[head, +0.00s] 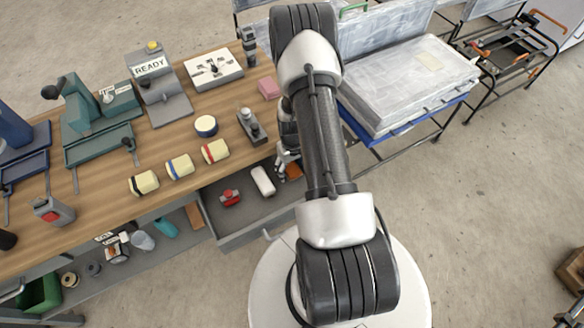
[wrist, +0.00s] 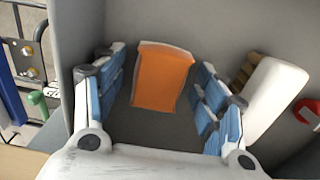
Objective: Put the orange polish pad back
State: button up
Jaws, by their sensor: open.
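The orange polish pad (wrist: 163,78) is in the open grey drawer (head: 265,211), close to a drawer wall in the wrist view. In the head view only a bit of the pad (head: 294,171) shows beside my arm. My gripper (wrist: 157,72) is open, with its blue-padded fingers on either side of the pad. Gaps show between the pad and both fingers. In the head view my gripper (head: 285,156) reaches down into the drawer, partly hidden by my arm.
A blue cart (head: 372,138) with grey panels stands to the right.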

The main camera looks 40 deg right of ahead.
jog(key=w+a+r+t+p, duration=0.1)
jog(key=a+r, duration=0.3)
jog(key=r, duration=0.8)
jog(key=a+r+n+p, duration=0.15)
jog(key=a+r, duration=0.25)
jog(key=r, duration=0.9)
jog(key=w+a+r+t+p, duration=0.1)
jog(key=a+r+p, duration=0.15)
jog(key=r, duration=0.95)
jog(key=s+a+r+t, duration=0.1)
jog(key=s+a+r, duration=0.5)
jog(key=s, duration=0.2)
jog(key=s+a+r+n+t+b, duration=0.1)
jog(key=s+a+r, duration=0.5)
jog(key=s+a, duration=0.1)
jog(key=shift+s+r+t, duration=0.3)
jog(key=shift+s, duration=0.5)
